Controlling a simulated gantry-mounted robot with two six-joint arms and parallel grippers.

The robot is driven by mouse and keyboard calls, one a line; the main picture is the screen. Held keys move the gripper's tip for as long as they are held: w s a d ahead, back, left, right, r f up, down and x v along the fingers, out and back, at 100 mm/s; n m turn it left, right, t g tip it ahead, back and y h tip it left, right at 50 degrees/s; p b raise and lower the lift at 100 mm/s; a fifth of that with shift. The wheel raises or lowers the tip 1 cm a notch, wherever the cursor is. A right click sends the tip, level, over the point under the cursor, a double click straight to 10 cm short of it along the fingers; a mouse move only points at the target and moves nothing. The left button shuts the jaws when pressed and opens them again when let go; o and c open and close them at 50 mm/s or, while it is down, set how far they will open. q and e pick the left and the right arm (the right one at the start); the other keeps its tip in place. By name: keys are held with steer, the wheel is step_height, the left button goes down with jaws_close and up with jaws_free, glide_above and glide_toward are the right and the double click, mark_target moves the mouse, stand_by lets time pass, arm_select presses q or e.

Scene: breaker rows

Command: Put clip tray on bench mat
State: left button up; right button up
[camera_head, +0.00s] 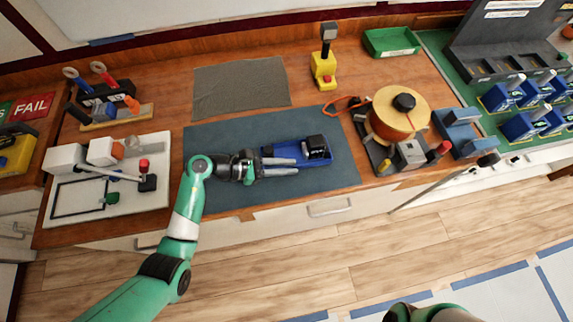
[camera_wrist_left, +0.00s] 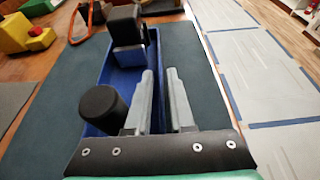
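A blue tray (camera_head: 325,156) sits on the dark blue-green bench mat (camera_head: 220,137), toward its right half. It holds a dark block (camera_head: 316,143) at its far end. My left gripper (camera_head: 296,166) is low over the tray's near side. In the left wrist view the blue tray (camera_wrist_left: 120,75) has its near wall between my two fingers (camera_wrist_left: 164,72), with a gap showing between them. A black round knob or cylinder (camera_wrist_left: 102,108) stands at the tray's left side. My right gripper is out of view.
A grey cloth (camera_head: 240,88) lies behind the mat. A yellow stamp-like device (camera_head: 324,70) and a green tray (camera_head: 390,41) stand at the back. A cable spool (camera_head: 400,112) is right of the mat, and a white board with fixtures (camera_head: 107,175) is left.

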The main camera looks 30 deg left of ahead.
arm_select(q)
steer(key=shift+o, duration=0.7)
steer(key=shift+r, duration=0.2)
steer(key=shift+s+a+r, duration=0.1)
steer(key=shift+s+a, duration=0.1)
steer(key=shift+a, duration=0.15)
steer(key=v, duration=1.1)
steer(key=shift+s, duration=0.15)
